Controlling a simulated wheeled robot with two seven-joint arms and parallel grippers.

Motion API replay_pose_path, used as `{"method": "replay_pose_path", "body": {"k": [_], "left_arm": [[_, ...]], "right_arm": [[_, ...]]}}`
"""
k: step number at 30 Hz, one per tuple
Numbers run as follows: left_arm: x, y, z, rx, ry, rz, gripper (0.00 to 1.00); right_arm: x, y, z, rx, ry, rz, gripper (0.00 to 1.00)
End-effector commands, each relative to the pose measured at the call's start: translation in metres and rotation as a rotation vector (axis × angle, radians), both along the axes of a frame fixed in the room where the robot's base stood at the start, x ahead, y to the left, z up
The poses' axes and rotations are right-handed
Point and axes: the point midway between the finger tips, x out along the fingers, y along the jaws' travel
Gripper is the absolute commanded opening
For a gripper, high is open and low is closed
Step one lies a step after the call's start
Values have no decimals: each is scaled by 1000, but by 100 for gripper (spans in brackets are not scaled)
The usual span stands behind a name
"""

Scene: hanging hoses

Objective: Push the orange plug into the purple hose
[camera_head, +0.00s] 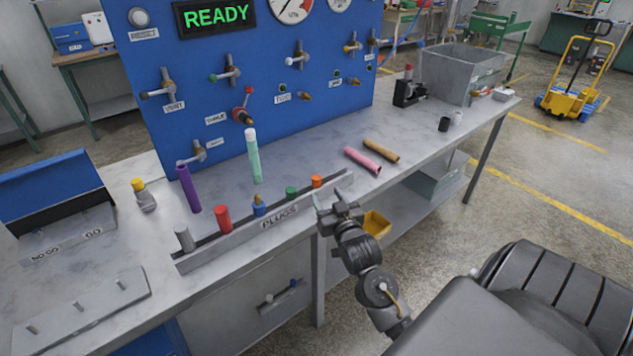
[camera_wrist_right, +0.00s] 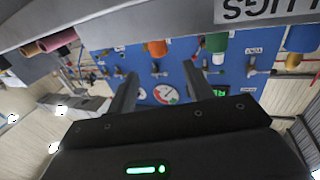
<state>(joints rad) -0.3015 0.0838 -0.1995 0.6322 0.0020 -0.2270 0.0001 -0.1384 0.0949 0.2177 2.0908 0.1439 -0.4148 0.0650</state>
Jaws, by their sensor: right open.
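The orange plug (camera_head: 316,181) stands at the right end of the rack marked PLUGS (camera_head: 230,235), beside the green plug (camera_head: 291,192). In the right wrist view the orange plug (camera_wrist_right: 156,48) shows beyond the fingers, near the rack edge. My left gripper is not in view.
The rack also holds a blue plug (camera_head: 259,206), a red plug (camera_head: 222,219) and a grey plug (camera_head: 184,238). Pink (camera_head: 362,160) and tan (camera_head: 381,150) hoses lie on the bench to the right. A yellow-capped bottle (camera_head: 143,197) stands at left.

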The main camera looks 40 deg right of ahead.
Motion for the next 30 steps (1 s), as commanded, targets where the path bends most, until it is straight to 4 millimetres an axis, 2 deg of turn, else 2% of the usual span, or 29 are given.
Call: {"method": "replay_pose_path", "body": {"k": [4,12,21,30], "left_arm": [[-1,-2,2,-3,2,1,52],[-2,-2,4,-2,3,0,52],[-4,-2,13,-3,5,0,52],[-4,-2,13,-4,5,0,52]], "right_arm": [[17,-6,0,0,1,0,51],[26,-9,0,0,2,1,51],[64,-24,-1,0,2,1,51],[69,-26,-2,0,2,1,51]]}}
